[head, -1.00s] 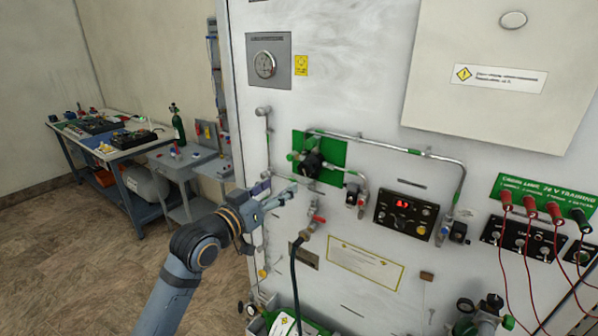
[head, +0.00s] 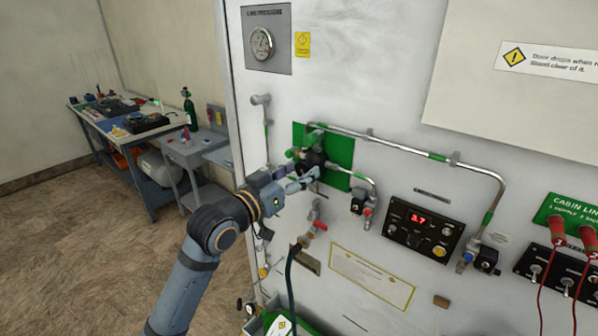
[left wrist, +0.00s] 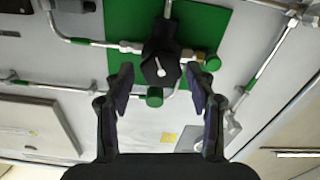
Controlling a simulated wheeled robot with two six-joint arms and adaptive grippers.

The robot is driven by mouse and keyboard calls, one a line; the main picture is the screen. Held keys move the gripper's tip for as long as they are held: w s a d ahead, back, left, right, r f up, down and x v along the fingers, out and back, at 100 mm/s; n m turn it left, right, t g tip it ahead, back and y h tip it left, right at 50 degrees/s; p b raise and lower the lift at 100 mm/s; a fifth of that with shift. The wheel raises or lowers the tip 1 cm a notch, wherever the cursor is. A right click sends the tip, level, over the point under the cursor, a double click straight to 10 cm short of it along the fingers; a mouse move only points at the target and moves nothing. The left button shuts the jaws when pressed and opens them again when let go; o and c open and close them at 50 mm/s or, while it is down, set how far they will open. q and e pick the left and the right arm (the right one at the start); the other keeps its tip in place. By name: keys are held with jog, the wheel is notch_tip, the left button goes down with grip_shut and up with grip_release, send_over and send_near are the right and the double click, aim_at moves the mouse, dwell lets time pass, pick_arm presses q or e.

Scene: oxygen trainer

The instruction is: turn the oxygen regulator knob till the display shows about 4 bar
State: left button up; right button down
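The black regulator knob (head: 312,160) is on the green plate (head: 340,149) on the white wall panel. A pale pointer mark shows on the knob's face in the left wrist view (left wrist: 160,66). My left gripper (head: 303,182) is in front of the knob, partly covering it in the head view. In the left wrist view its fingers (left wrist: 160,82) are apart, one on each side of the knob's lower part, with a visible gap on both sides. My right gripper is in neither view.
Metal pipes with green bands run from the regulator across the panel. A red-handled valve (head: 319,225) with a dark hose is below the gripper. A pressure gauge (head: 262,43) is above. A workbench (head: 125,133) stands at the far left.

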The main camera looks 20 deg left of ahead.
pick_arm(q)
jog(key=shift+c, duration=1.2)
jog(key=shift+w+f, duration=0.1)
jog(key=shift+w, duration=0.05)
jog(key=shift+c, duration=1.1)
jog(key=c, duration=0.3)
jog(key=shift+m, duration=0.3)
jog(key=shift+c, duration=0.2)
jog(key=shift+m, duration=0.8)
jog(key=o, duration=1.2)
jog(key=shift+w+f, duration=0.1)
jog(key=shift+w, duration=0.1)
jog(key=shift+c, duration=0.2)
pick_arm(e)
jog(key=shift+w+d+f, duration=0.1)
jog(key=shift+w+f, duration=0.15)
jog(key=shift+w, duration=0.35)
